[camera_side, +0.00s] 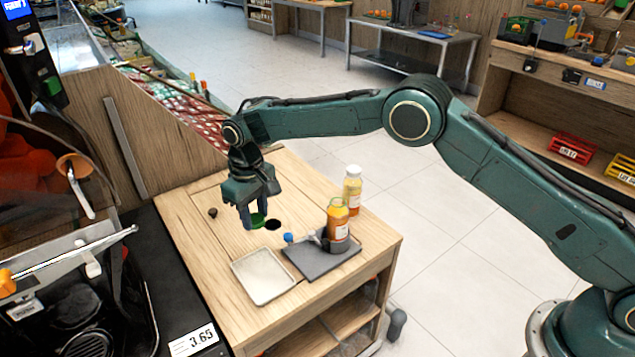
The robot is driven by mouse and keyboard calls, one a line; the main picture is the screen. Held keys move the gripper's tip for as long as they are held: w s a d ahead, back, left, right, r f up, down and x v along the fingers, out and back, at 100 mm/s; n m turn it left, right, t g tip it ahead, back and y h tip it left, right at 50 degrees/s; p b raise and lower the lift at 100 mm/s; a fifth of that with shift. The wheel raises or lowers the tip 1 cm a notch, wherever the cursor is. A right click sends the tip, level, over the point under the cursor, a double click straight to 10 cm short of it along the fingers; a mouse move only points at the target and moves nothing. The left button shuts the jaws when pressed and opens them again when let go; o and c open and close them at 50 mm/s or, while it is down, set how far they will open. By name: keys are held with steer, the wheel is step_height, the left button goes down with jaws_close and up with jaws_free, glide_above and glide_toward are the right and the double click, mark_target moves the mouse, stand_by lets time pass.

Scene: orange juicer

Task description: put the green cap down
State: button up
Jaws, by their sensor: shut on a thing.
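My gripper (256,216) points down over the wooden cart top (185,222). It is shut on a green cap (258,221), which shows between the fingertips, low over the wood. I cannot tell whether the cap touches the surface. The fingers hide part of the cap.
A pale tray (263,276) and a dark grey board (300,258) lie in front. A blue cap (288,238), an orange bottle (338,222) and a white-capped bottle (352,188) stand to the right. A small brown thing (213,212) lies left; bare wood surrounds it.

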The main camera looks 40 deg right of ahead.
mark_target(255, 219)
step_height(255, 219, down, 16)
steer(key=shift+f, duration=0.2)
stand_by(0.7)
steer(key=shift+f, duration=0.1)
steer(key=o, duration=0.8)
step_height(255, 219, up, 12)
steer(key=shift+r, duration=0.1)
stand_by(0.4)
stand_by(0.5)
